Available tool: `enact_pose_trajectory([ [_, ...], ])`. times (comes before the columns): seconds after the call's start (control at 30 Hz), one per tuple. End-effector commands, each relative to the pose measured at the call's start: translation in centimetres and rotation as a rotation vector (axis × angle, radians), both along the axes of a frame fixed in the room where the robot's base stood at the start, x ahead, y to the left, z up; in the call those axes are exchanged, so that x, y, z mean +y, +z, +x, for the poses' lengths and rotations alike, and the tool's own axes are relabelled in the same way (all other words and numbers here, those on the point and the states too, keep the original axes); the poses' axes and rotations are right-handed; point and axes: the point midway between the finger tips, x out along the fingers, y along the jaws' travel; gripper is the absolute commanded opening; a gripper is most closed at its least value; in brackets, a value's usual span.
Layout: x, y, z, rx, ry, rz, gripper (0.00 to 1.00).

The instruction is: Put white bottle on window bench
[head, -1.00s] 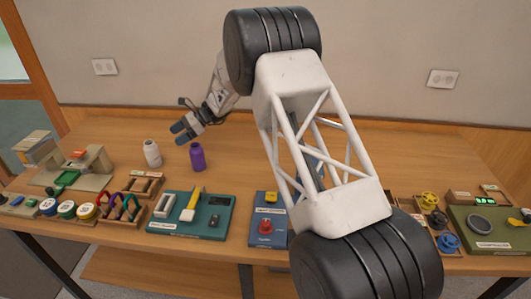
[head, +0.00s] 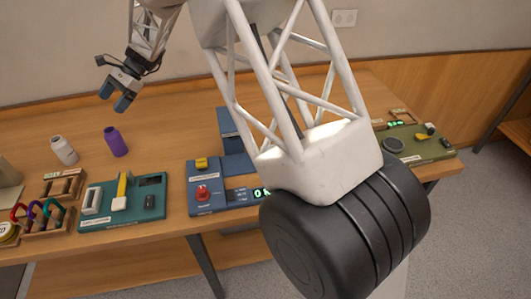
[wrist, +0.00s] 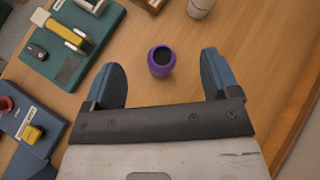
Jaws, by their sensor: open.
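The white bottle (head: 64,150) stands upright on the wooden table at the left of the head view. In the wrist view its lower part shows at the top edge (wrist: 200,8). A purple bottle (head: 116,142) stands just right of it. My gripper (head: 113,98) is open and empty, and appears above and behind the bottles in the head view. In the wrist view the purple bottle (wrist: 161,62) appears between the two blue fingers, apart from them. I cannot make out a window bench for certain.
A teal tray (head: 150,205) with tools, a blue panel (head: 205,200) with a red knob, and a wooden rack (head: 45,220) with coloured loops line the table's front. A green board (head: 415,150) is at right. A wooden bench or shelf (head: 515,128) shows at the right edge.

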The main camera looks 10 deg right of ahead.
Motion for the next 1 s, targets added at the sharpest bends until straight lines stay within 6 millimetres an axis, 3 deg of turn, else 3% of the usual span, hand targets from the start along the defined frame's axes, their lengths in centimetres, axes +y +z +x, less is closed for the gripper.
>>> enact_pose_trajectory([
  [0.43,-11.7,6.5,-6.3,-0.243,0.074,-0.093,0.82],
  [1.0,-25.2,11.5,-16.8,-0.528,0.204,-0.241,0.82],
])
